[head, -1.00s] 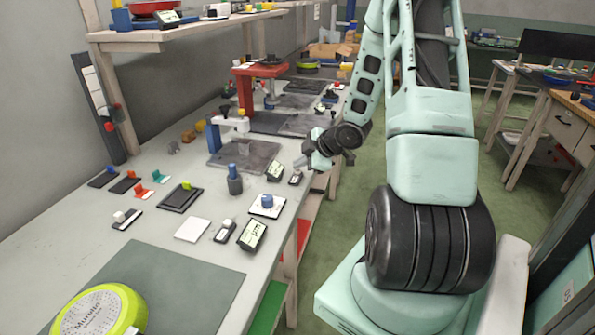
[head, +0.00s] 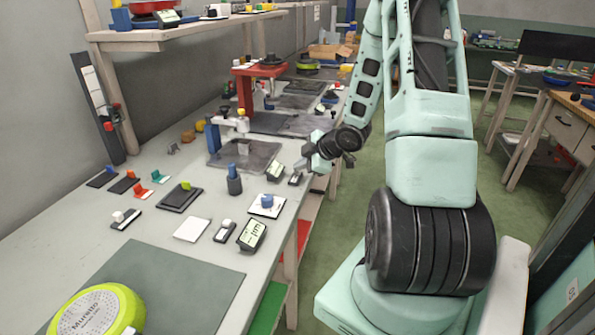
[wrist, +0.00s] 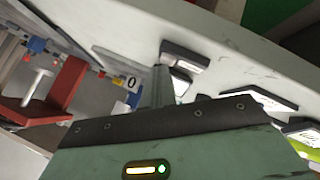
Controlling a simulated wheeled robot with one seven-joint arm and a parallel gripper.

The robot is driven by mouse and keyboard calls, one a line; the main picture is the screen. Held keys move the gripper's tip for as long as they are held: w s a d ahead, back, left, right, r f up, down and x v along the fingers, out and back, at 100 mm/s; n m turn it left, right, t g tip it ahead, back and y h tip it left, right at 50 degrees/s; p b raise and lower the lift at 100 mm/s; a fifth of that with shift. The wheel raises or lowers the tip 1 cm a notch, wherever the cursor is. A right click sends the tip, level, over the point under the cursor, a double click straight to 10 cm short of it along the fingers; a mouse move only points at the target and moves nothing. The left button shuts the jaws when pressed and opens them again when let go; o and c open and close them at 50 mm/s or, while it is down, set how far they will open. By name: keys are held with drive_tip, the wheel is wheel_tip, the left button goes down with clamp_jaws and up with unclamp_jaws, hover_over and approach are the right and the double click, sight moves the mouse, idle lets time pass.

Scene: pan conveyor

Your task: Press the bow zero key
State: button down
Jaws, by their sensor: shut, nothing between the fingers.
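A small dark box with a pale top (head: 296,179), which looks like a key, sits at the bench's right edge beside a tilted display (head: 275,171). I cannot read a label on it, so I cannot confirm it is the bow zero key. A label reading 0 (wrist: 130,82) shows in the wrist view; its mount is partly hidden. My gripper (head: 309,160) is just above and right of the small box, apart from it as far as I can tell. In the wrist view my gripper (wrist: 158,84) is shut and empty, with dark-edged boxes (wrist: 185,55) close behind it.
A blue post with a pale arm (head: 213,135) stands over a dark plate left of my gripper. A red stand (head: 259,72) is farther back. Another display (head: 252,235) and small key box (head: 224,231) lie nearer. The green floor (head: 350,225) right of the bench is clear.

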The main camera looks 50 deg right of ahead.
drive_tip(key=shift+r, duration=0.1)
drive_tip(key=shift+r+p, duration=0.85)
drive_tip(key=shift+p, duration=0.1)
drive_tip(key=shift+r, duration=0.1)
wheel_tip(320, 180, up, 5)
drive_tip(key=p, duration=0.4)
drive_tip(key=shift+p, duration=0.4)
